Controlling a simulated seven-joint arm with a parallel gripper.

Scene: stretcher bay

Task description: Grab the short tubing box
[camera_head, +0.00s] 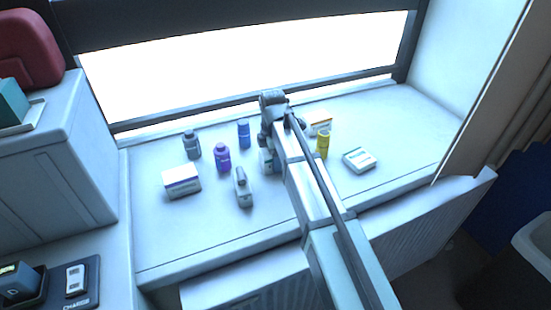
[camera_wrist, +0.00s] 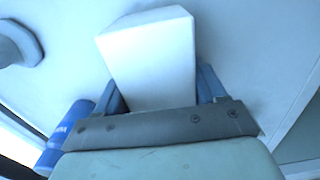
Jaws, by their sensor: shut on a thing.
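In the wrist view a plain white box (camera_wrist: 150,62) stands between the two blue-grey fingers of my gripper (camera_wrist: 163,92), which is shut on it. No label shows on the faces in that view, so I cannot read whether it is the short tubing box. In the head view my gripper (camera_head: 267,143) is over the middle of the white sill, and the held box (camera_head: 266,161) shows only in part, beside my arm. I cannot tell whether it touches the sill.
A blue bottle (camera_head: 243,133), purple bottle (camera_head: 222,158), grey bottle (camera_head: 192,145) and pale spray bottle (camera_head: 243,188) stand left of my arm. A white carton (camera_head: 182,182) lies farther left. A yellow bottle (camera_head: 322,145), orange-white box (camera_head: 320,126) and flat box (camera_head: 358,160) lie right.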

